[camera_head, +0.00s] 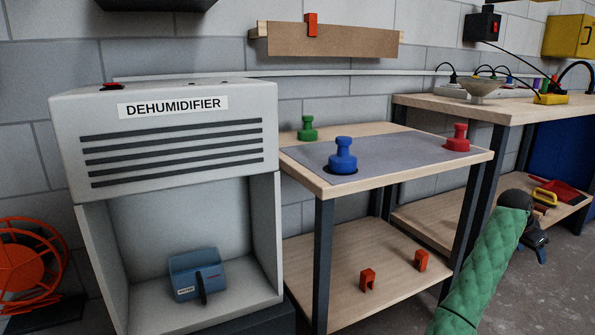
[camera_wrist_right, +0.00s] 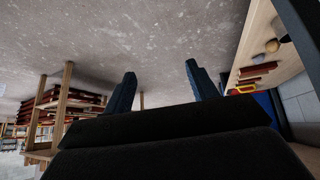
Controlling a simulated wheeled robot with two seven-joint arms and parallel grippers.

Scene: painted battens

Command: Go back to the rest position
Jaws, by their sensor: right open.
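My right arm, in a green quilted sleeve, comes in from the lower right in the head view. Its right gripper (camera_head: 541,254) hangs at the right, beside the lower shelf of the long bench. In the right wrist view its two dark blue fingers (camera_wrist_right: 160,85) stand apart with nothing between them, over grey floor. My left gripper is not in view.
A dehumidifier (camera_head: 180,190) with a blue bucket (camera_head: 193,276) stands left. A small table (camera_head: 400,137) carries green, blue and red knobbed pieces. The long bench (camera_head: 500,105) is near my right arm. A wooden rack (camera_wrist_right: 65,105) with red battens shows in the wrist view.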

